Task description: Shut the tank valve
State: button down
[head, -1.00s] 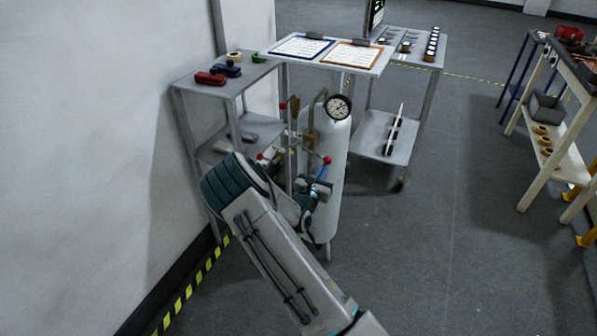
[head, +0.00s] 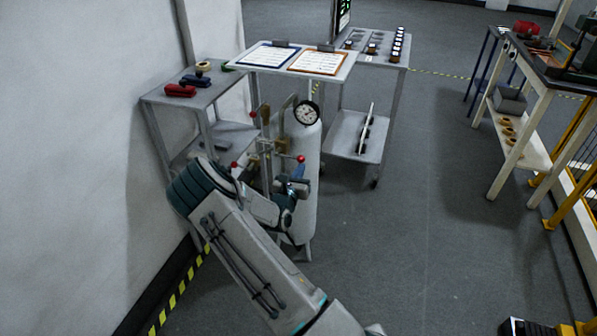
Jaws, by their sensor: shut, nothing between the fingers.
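A pale grey upright tank (head: 307,200) with a round dial gauge (head: 306,113) stands just beyond my arm. Piping in front of it carries levers with red ball ends, one red ball (head: 300,159) to the right and another red ball (head: 234,165) to the left. A small blue part (head: 297,172) shows beside the right ball. I cannot tell which lever is the tank valve. My gripper (head: 302,187) is shut and empty, close in front of the tank, just below the right red ball. Whether it touches any lever is too small to tell. My arm hides the lower piping.
A grey shelf (head: 222,88) with staplers stands left against the wall. A stand with two clipboards (head: 318,64) rises behind the tank. A grey cart (head: 345,140) stands behind right. A workbench (head: 520,145) is far right. The middle floor is clear.

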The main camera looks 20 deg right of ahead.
jog(key=s+a+f+b, duration=0.2)
jog(key=s+a+f, duration=0.2)
jog(key=s+a, duration=0.2)
jog(key=s, duration=0.2)
jog(key=shift+s+a+f, duration=0.2)
jog(key=shift+s, duration=0.15)
jog(key=shift+r, duration=0.1)
dwell(0.3)
jog(key=s+d+r+m+g+p, duration=0.2)
jog(key=s+d+r+m+g, duration=0.1)
jog(key=s+r+m+g, duration=0.55)
jog(key=s+d+r+m+g+p, duration=0.1)
jog(key=s+d+r+m+g, duration=0.3)
jog(key=s+r+m+g, duration=0.45)
jog(key=s+a+r+m+t+y+p, duration=0.4)
jog(key=s+a+r+m+y, duration=0.8)
jog(key=a, duration=0.3)
jog(key=shift+s+a+t, duration=0.3)
jog(key=shift+s+t, duration=0.2)
jog(key=shift+t, duration=0.3)
